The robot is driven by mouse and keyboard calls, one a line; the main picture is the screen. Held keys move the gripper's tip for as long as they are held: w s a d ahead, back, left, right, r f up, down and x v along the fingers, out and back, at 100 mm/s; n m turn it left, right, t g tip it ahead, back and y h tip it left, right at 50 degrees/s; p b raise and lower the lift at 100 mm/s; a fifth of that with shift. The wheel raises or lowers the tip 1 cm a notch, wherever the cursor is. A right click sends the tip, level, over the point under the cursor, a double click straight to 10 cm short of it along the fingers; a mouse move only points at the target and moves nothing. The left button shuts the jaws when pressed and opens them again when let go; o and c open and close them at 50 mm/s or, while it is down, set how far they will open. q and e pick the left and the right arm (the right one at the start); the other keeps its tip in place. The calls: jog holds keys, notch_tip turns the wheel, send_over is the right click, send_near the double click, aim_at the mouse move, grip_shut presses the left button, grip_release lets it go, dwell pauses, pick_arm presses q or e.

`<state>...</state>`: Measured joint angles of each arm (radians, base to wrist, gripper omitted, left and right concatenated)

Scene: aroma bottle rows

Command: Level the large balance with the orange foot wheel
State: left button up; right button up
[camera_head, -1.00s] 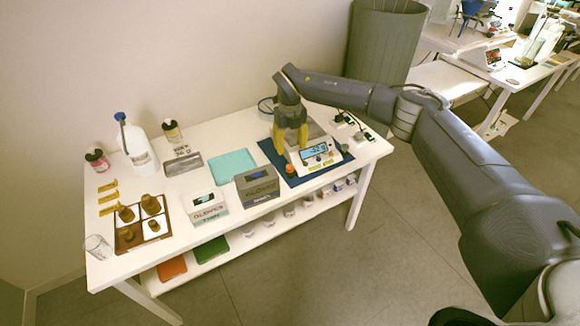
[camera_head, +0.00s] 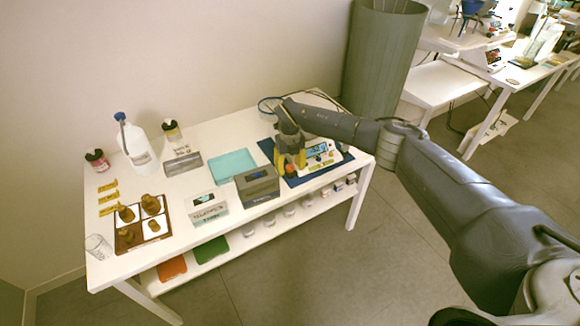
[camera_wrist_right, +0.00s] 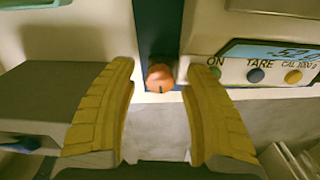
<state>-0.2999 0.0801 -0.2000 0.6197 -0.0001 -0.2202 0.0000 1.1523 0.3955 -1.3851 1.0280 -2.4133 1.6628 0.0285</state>
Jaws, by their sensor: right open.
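The large balance (camera_head: 322,157) stands on a dark blue mat (camera_head: 300,180) at the table's right end. Its lit display and ON, TARE and CAL buttons show in the right wrist view (camera_wrist_right: 262,70); the digits are partly cut off. The orange foot wheel (camera_wrist_right: 160,77) sits low at the balance's front left corner, with a dark mark on it; it also shows in the head view (camera_head: 290,170). My right gripper (camera_wrist_right: 161,72) is open, with one yellow finger on each side of the wheel. I see a gap on both sides. My left gripper is out of view.
A grey box (camera_head: 257,188) stands close left of the gripper. The table's front edge runs just before the balance.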

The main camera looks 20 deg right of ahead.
aim_at(290, 167)
grip_shut()
jog(key=shift+m, duration=0.8)
grip_release()
dwell(0.3)
notch_tip(290, 167, up, 12)
dwell(0.7)
